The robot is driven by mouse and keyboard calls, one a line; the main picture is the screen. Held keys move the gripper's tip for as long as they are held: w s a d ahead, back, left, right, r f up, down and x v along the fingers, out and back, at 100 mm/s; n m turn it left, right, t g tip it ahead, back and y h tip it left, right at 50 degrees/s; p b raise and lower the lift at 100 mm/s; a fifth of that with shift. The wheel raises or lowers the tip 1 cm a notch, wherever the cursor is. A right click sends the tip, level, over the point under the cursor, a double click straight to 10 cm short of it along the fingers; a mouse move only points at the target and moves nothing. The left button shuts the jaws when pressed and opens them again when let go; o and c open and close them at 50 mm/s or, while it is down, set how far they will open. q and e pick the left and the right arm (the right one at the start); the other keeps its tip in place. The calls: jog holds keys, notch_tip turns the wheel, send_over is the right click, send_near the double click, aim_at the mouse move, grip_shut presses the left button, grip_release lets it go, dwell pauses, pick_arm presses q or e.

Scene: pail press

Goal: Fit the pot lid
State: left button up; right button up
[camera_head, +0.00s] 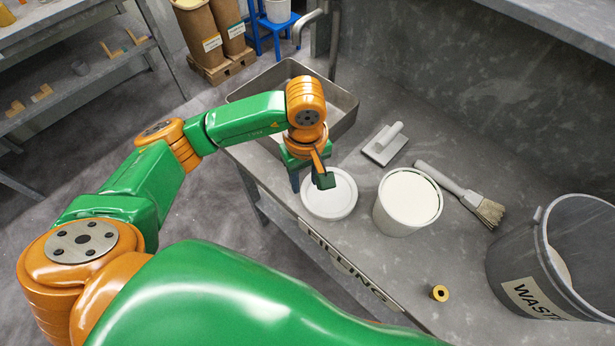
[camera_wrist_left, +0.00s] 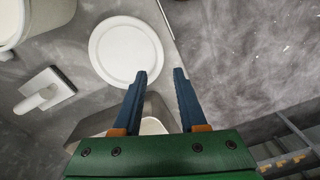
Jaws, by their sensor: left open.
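The white round pot lid (camera_head: 331,204) lies flat on the grey bench near its front edge. It also shows in the left wrist view (camera_wrist_left: 125,50). The white pot (camera_head: 405,214) stands upright just right of the lid, with a pale round top face inside its rim. Part of it shows at the upper left of the left wrist view (camera_wrist_left: 32,20). My left gripper (camera_wrist_left: 162,72) is open and empty, its blue fingers pointing down by the lid's front-left edge. In the head view the gripper (camera_head: 307,186) hides part of the lid. My right gripper is not in view.
A metal sink (camera_head: 342,104) lies behind my left gripper. A trowel (camera_head: 385,144) and a brush (camera_head: 462,193) lie behind the pot. Bench between pot and bin is mostly clear.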

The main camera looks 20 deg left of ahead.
aim_at(306, 201)
pick_arm(q)
notch_tip(306, 201, down, 8)
jog(key=b, duration=0.5)
jog(key=shift+d, duration=0.1)
jog(key=shift+r, duration=0.1)
grip_shut()
dwell(0.8)
